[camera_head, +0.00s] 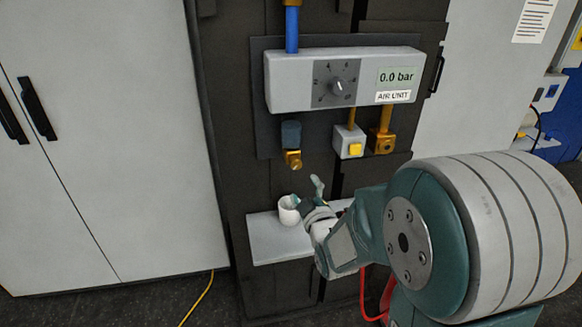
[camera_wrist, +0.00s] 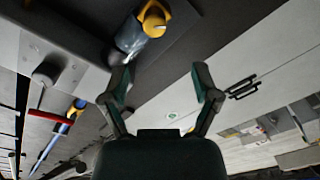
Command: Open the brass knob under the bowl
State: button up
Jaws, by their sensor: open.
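The brass knob (camera_head: 293,160) sits at the lower end of the dark blue-grey bowl (camera_head: 291,133), under the left part of the air unit (camera_head: 345,78). In the wrist view the knob (camera_wrist: 154,18) and the bowl (camera_wrist: 130,38) show at the top, beyond the fingertips. My gripper (camera_head: 306,193) is below the knob, apart from it, close to the white cup. In the wrist view my gripper (camera_wrist: 162,76) has its two fingers spread with nothing between them.
A white cup (camera_head: 289,211) stands on a light shelf (camera_head: 275,245) below the bowl. A grey block with a yellow button (camera_head: 355,150) and a brass fitting (camera_head: 382,143) hang to the right. The unit's display reads 0.0 bar. A pale cabinet (camera_head: 110,130) stands left.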

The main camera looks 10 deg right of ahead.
aim_at(296, 166)
jog(key=w, duration=0.1)
jog(key=w+d, duration=0.1)
jog(key=w, duration=0.1)
jog(key=w+d, duration=0.1)
jog(key=shift+w+d, duration=0.1)
jog(key=shift+w, duration=0.25)
jog(key=w+a, duration=0.2)
jog(key=w, duration=0.1)
jog(key=w+a, duration=0.1)
jog(key=w, duration=0.1)
jog(key=shift+w, duration=0.2)
jog(key=shift+w+d, duration=0.1)
jog(key=shift+d, duration=0.9)
jog(key=c, duration=0.8)
jog(key=shift+a, duration=0.3)
grip_shut()
jog(key=shift+a, duration=0.15)
